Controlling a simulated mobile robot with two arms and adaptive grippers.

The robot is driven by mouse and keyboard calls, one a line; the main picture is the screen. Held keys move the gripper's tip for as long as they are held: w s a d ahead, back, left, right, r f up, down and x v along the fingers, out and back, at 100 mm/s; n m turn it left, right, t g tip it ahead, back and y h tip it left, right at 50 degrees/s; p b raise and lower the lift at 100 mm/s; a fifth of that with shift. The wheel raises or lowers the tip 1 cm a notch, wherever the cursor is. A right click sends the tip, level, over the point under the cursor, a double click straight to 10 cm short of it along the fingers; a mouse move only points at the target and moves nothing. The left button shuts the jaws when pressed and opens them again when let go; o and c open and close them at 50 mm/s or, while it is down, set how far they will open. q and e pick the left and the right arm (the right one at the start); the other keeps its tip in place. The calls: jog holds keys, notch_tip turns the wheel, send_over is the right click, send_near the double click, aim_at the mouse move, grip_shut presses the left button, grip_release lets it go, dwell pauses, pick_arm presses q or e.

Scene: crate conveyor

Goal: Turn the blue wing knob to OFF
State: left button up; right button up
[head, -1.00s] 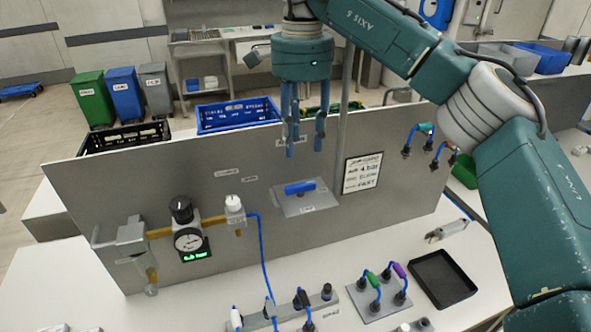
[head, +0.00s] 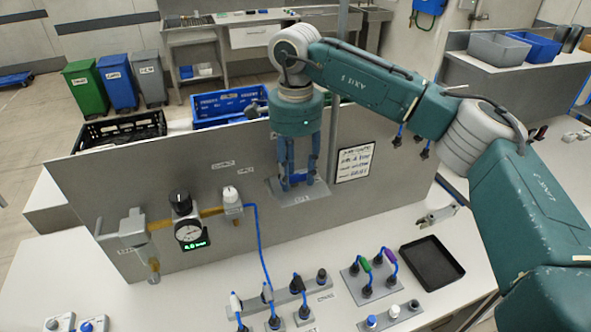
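The blue wing knob (head: 298,178) is on a grey plate (head: 312,192) on the upright grey panel, near the panel's right half. My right gripper (head: 298,182) is directly at the knob, pointing down, with its blue fingers apart on either side of it. The fingers hide much of the knob, so its exact angle and any contact are hard to tell. The label on the plate is too small to read. My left gripper is not in view.
A pressure gauge (head: 189,232) with a green display and black knob, and a white knob (head: 230,194), are on the panel at left. A sign (head: 355,162) is right of the plate. Hose fittings (head: 375,272) and a black tray (head: 432,263) are on the bench in front.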

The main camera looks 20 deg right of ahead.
jog(key=shift+c, duration=0.5)
grip_shut()
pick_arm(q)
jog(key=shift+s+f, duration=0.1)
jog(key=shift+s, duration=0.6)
